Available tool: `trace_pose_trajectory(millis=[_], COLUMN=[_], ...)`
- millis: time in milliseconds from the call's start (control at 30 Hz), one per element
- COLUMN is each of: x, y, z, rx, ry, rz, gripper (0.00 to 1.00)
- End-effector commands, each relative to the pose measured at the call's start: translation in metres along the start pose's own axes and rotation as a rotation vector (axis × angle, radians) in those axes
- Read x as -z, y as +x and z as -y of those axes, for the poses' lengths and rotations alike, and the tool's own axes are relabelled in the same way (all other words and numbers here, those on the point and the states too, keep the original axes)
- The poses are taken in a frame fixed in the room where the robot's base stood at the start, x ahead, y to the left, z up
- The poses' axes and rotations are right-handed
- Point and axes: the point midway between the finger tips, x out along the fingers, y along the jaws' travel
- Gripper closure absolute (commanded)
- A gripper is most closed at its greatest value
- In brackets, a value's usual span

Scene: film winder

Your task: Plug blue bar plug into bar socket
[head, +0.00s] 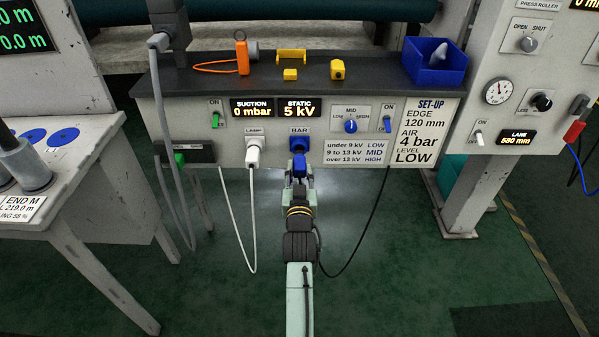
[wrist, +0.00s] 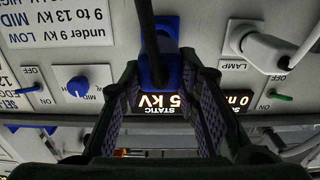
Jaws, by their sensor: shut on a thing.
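The blue bar plug (head: 299,164) is between the fingers of my gripper (head: 299,178), at the front of the console under the BAR label. The blue bar socket (head: 299,142) is on the panel directly beyond it. In the wrist view, which shows the panel upside down, the plug (wrist: 156,72) lies between the fingertips of my gripper (wrist: 159,75), its dark cable running up the picture. The blue socket (wrist: 166,32) shows partly behind the cable. The plug is lined up with and very close to the socket; whether it is seated, I cannot tell.
A white plug (head: 253,154) sits in the LAMP socket just left, its white cable hanging. A black cable (head: 372,225) loops below the console on the right. A blue MID knob (head: 351,126) and a blue switch (head: 387,124) are to the right. A blue bin (head: 435,66) stands on top.

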Motion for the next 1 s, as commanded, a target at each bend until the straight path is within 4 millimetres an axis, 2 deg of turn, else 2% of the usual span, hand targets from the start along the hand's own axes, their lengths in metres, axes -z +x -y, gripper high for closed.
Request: trace_pose_trajectory(millis=[533,1000], x=[0.001,0.000], y=[0.002,0.018], z=[0.000,0.000], rx=[0.000,0.000], ry=[0.000,0.000], rz=[-0.001,-0.002], gripper=[0.99,0.99])
